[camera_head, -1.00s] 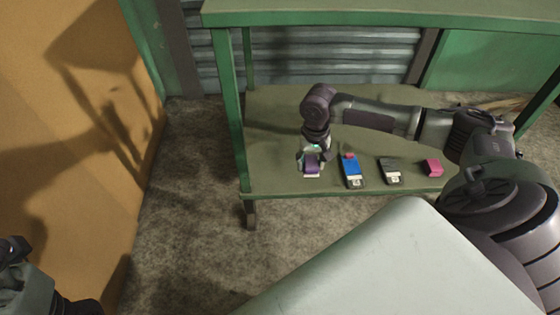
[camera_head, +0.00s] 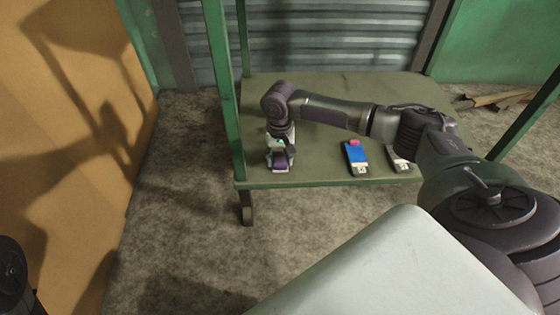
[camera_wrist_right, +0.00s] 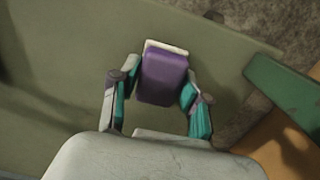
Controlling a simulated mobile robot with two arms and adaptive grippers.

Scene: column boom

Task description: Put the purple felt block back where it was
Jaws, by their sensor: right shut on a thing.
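The purple felt block (camera_head: 280,162) is between the fingers of my right gripper (camera_head: 281,158), over the front left part of the green shelf (camera_head: 320,178). In the right wrist view the purple block (camera_wrist_right: 163,78) sits between the two teal-padded fingers of the right gripper (camera_wrist_right: 160,95), which are shut on it. A pale strip shows along its far edge. I cannot tell whether the block touches the shelf. Its original spot is not marked in these views. Of my left arm only a dark part shows at the lower left; its gripper is out of view.
A blue item (camera_head: 356,158) with a small pink piece at its far end lies to the right of the gripper. A dark item with a pale end (camera_head: 399,161) lies beyond it, partly behind my right arm. A green post (camera_head: 224,95) stands left of the gripper.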

